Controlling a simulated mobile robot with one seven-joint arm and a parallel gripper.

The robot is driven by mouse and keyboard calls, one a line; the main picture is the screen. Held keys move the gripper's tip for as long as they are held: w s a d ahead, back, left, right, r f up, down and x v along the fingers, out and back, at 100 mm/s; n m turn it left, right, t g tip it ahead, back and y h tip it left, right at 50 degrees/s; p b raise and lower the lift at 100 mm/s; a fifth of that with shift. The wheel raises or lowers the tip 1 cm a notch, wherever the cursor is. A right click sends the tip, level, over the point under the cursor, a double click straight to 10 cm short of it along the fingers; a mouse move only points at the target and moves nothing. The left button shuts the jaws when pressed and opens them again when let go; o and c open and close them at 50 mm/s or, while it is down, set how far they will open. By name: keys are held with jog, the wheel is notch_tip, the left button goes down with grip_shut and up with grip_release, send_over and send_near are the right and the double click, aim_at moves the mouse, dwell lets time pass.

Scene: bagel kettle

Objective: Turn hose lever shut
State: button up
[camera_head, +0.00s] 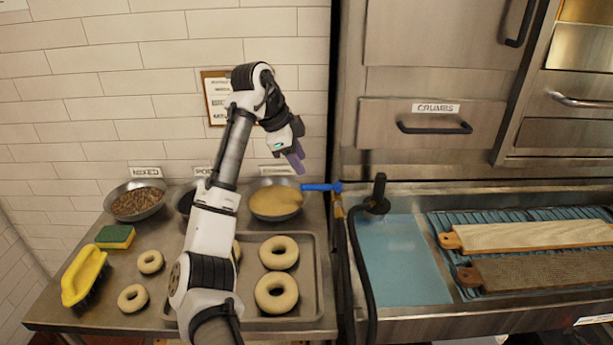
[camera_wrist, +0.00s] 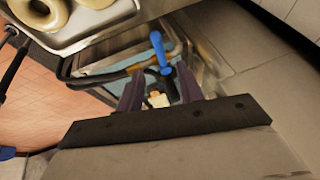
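The blue lever (camera_head: 321,187) juts out to the left from a brass-coloured fitting (camera_head: 338,205) at the left end of the steel sink unit. My gripper (camera_head: 296,160) is above and a little left of the lever in the head view, with its purple fingers pointing down. In the wrist view the lever (camera_wrist: 159,48) shows beyond the fingertips. My gripper (camera_wrist: 160,85) is open there, with a clear gap between its fingers and nothing held. The black hose (camera_head: 362,275) hangs from near the fitting; it also shows in the wrist view (camera_wrist: 95,80).
A black spray head (camera_head: 377,198) stands right of the lever. Left are a bowl of yellow topping (camera_head: 275,201) and a tray (camera_head: 313,270) of bagels. Two boards (camera_head: 530,235) lie on the right-hand rack. The tiled wall and steel cabinets stand behind.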

jog(key=v, duration=0.6)
jog(key=shift+b, duration=0.3)
